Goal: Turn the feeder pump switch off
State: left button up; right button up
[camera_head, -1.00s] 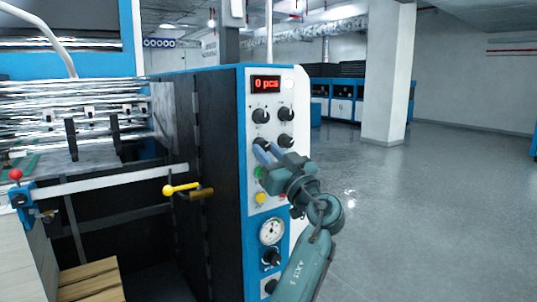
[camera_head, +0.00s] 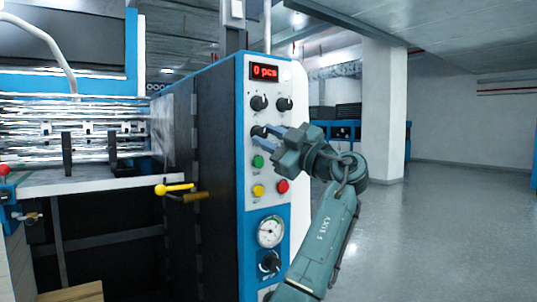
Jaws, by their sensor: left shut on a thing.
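The control panel (camera_head: 249,215) of the blue and black machine faces me. It has two black knobs in its top row, at left (camera_head: 259,102) and at right (camera_head: 284,104). A third black rotary switch (camera_head: 257,132) sits below them at left. My left gripper (camera_head: 264,131) has its blue-grey fingers at this lower left switch and is shut on it. The fingers hide part of the switch, and the gripper body covers the panel to its right. The labels are too small to read, so I cannot tell which one is the feeder pump switch. My right gripper is not in view.
A red display (camera_head: 265,72) reads "0 pcs". Green (camera_head: 258,161), yellow (camera_head: 258,191) and red (camera_head: 282,187) buttons lie below the gripper, with a gauge (camera_head: 271,232) and another knob (camera_head: 269,262) lower. A yellow-handled lever (camera_head: 174,189) juts out at left. Floor at right is clear.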

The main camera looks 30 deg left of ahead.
pick_arm(q)
jog(key=n+g, duration=0.1)
jog(key=n, duration=0.2)
jog(key=shift+w+r+h, duration=0.1)
jog(key=shift+h, duration=0.2)
jog(key=shift+n+g+h+p, duration=0.3)
jog(key=shift+n+g+p, duration=0.2)
jog(key=shift+n, duration=0.7)
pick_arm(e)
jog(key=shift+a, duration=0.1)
pick_arm(q)
jog(key=o, duration=1)
jog(key=d+f, duration=0.2)
jog(key=d, duration=1.1)
jog(key=shift+s+f+b, duration=0.2)
jog(key=shift+s+b, duration=0.05)
jog(key=shift+b, duration=0.1)
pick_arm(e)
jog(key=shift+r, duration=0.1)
